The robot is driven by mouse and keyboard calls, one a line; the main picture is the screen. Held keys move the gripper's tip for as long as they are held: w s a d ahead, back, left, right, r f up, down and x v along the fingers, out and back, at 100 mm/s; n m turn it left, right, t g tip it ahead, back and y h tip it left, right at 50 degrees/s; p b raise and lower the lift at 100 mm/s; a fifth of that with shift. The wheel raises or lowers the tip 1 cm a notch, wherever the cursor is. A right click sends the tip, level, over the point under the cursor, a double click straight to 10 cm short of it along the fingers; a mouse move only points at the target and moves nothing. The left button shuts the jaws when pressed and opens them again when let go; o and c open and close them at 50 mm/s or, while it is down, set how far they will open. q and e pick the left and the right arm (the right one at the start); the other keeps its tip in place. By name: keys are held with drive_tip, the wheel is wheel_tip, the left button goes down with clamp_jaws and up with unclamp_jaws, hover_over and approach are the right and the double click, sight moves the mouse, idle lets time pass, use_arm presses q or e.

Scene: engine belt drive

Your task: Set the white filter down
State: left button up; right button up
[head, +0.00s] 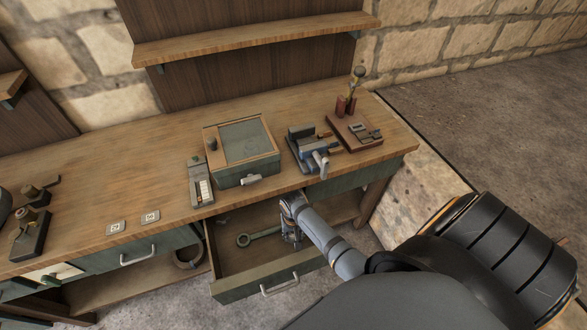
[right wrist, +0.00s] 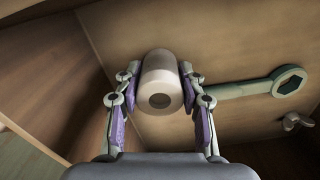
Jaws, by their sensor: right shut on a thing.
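The white filter (right wrist: 162,80) is a pale cylinder with a round hole in its end. In the right wrist view it sits between the two fingers of my right gripper (right wrist: 158,92), which is shut on it. In the head view my right gripper (head: 291,236) reaches down into the open drawer (head: 234,284), and the filter is hidden there by the hand. I cannot tell whether the filter touches the drawer floor. My left gripper is not in view.
A grey-green ring wrench (right wrist: 245,88) lies on the drawer floor beside the gripper; it also shows in the head view (head: 258,235). A small wing-shaped part (right wrist: 295,121) lies near it. On the bench stand a green box (head: 248,172) and a blue vise (head: 309,148).

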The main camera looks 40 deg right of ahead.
drive_tip(key=o, duration=1.2)
drive_tip(key=shift+o, duration=0.3)
wheel_tip(320, 180, up, 12)
drive_tip(key=shift+p, duration=0.35)
drive_tip(key=shift+r, duration=0.1)
